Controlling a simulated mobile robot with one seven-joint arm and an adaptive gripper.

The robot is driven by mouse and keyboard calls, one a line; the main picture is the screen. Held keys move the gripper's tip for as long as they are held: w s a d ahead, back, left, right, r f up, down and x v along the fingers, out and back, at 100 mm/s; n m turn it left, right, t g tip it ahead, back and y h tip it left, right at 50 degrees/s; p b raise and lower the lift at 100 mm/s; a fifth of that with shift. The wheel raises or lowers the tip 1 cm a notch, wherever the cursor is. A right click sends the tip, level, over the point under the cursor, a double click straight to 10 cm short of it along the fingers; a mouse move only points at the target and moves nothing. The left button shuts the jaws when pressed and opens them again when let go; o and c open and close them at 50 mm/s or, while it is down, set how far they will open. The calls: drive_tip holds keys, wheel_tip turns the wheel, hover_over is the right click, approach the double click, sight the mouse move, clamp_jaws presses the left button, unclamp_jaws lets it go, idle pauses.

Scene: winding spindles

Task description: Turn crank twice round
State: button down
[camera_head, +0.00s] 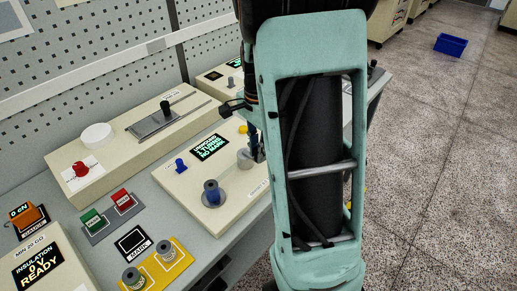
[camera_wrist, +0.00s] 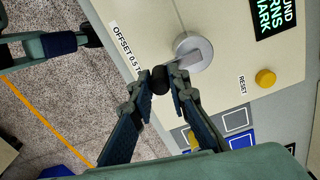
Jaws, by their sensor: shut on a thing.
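The crank has a round silver hub with a short arm (camera_wrist: 193,50) on a cream winding unit (camera_wrist: 130,15), and a black knob (camera_wrist: 159,80) at its end. In the wrist view my gripper (camera_wrist: 162,84) has its two fingers closed on the knob, one on each side. In the camera_head view the crank's silver hub (camera_head: 245,158) shows beside my gripper (camera_head: 257,150), partly hidden by my arm. The knob cannot be made out there.
A yellow reset button (camera_wrist: 265,78) is close to the crank. Green (camera_head: 91,219) and red (camera_head: 121,199) blocks lie left. Open floor is at the right.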

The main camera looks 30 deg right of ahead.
drive_tip(key=c, duration=1.8)
unclamp_jaws()
drive_tip(key=shift+c, duration=0.2)
wheel_tip(320, 180, up, 12)
